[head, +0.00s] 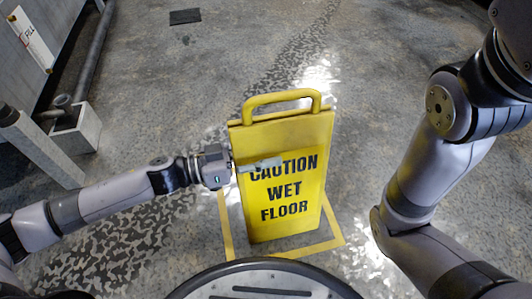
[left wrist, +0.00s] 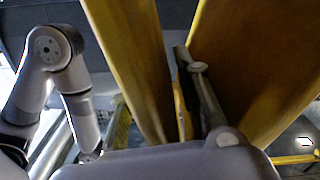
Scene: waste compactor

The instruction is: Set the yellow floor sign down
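The yellow floor sign (head: 285,215) stands upright in the middle of the head view, its black "CAUTION WET FLOOR" lettering facing me and its handle on top. Its lower edge appears to be at the floor, inside a yellow outline (head: 228,235). My left gripper (head: 262,165) is at the sign's left side, with a finger across the front face over the top word. In the left wrist view the fingers (left wrist: 195,90) are close together beside yellow panels (left wrist: 255,60). Whether they pinch a panel is unclear. My right gripper is out of view.
A grey concrete block with a pipe (head: 78,130) and a post (head: 40,147) stand at the left, by a wall (head: 25,55). A dark plate (head: 185,16) lies on the floor at the back. The floor behind the sign is clear.

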